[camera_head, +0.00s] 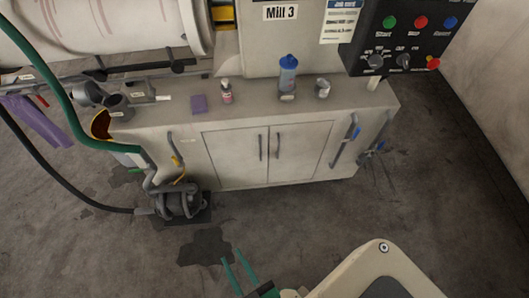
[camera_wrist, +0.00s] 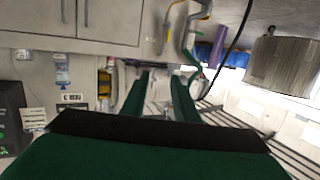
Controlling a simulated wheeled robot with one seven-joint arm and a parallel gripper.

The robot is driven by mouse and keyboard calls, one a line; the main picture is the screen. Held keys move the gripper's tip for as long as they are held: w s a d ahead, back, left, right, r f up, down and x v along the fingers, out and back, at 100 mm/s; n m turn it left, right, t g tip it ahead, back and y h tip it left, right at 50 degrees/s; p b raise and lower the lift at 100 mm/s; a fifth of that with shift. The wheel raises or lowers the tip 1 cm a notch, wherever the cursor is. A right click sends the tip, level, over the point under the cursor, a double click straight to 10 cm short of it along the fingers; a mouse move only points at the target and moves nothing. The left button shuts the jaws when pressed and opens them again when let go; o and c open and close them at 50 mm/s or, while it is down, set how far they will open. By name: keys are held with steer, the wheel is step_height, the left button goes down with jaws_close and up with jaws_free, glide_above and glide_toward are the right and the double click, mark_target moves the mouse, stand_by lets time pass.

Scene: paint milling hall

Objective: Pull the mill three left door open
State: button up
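The mill three cabinet has a pale left door (camera_head: 230,160) beside a right door (camera_head: 305,152), both looking shut. The left door's dark vertical handle (camera_head: 260,147) is near the middle seam, next to the right door's handle (camera_head: 277,145). In the wrist view the scene is upside down; the left door (camera_wrist: 115,20) and its handle (camera_wrist: 86,12) are at the top left, partly cut off. My gripper (camera_head: 233,256) has two green fingers, apart and empty, in front of and below the cabinet in the head view. Its fingers (camera_wrist: 160,75) also show apart in the wrist view.
A grey pump (camera_head: 180,200) stands on the floor at the cabinet's left, with a green hose (camera_head: 65,110) and a black hose. A blue bottle (camera_head: 288,75) and small containers stand on the cabinet top. A control box (camera_head: 405,40) is at upper right. Floor before the doors is clear.

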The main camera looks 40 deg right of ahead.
steer(key=w+d+f+m+h, duration=0.3)
steer(key=w+d+f+h, duration=0.2)
steer(key=w+d+f, duration=0.6)
steer(key=m+g+h, duration=0.3)
steer(key=m+h, duration=0.1)
steer(key=h, duration=0.2)
glide_toward(261, 150)
steer(key=x, duration=0.8)
steer(key=shift+w+d+r, duration=0.1)
steer(key=shift+w+d, duration=0.05)
steer(key=shift+w, duration=0.05)
